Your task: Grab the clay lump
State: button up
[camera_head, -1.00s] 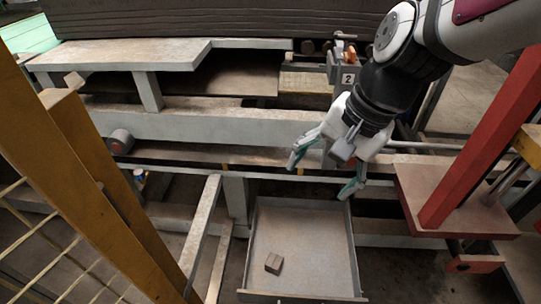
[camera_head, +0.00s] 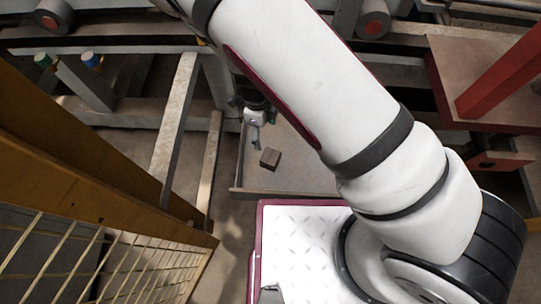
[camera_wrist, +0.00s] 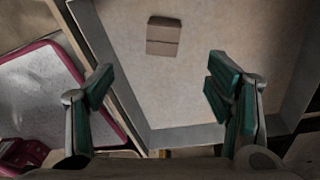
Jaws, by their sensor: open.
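The clay lump (camera_head: 270,158) is a small grey-brown block lying on the floor of a shallow metal tray (camera_head: 297,178). In the wrist view the clay lump (camera_wrist: 163,36) lies near the top, beyond and between my two green-padded fingers. My gripper (camera_wrist: 163,90) is open, with nothing between the fingers, and is apart from the lump. In the head view my arm hides most of my gripper; only a small part shows just above and left of the lump.
The tray's raised rim (camera_wrist: 187,137) runs around the lump. A red post on a plate (camera_head: 480,85) stands at the right. Yellow beams (camera_head: 75,165) and a wire mesh fence (camera_head: 95,262) stand at the left. A grey bar (camera_head: 178,115) runs left of the tray.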

aim_at(269, 156)
jog(key=shift+m+h, duration=0.4)
jog(key=shift+m, duration=0.1)
jog(key=f+b, duration=0.1)
jog(key=f, duration=0.3)
jog(key=d+f+b, duration=0.1)
jog(key=f, duration=0.3)
jog(key=d+f+b, duration=0.1)
jog(key=f+b, duration=0.1)
jog(key=f, duration=0.3)
jog(key=shift+s, duration=0.4)
jog(key=shift+s+d+f+b, duration=0.1)
jog(key=shift+f+b, duration=0.6)
jog(key=shift+f, duration=0.75)
jog(key=shift+s+d+f+b, duration=0.1)
jog(key=shift+f+b, duration=0.6)
jog(key=shift+f, duration=0.75)
jog(key=shift+a, duration=0.1)
jog(key=shift+r, duration=0.1)
jog(key=c, duration=1.4)
jog(key=shift+o, duration=0.2)
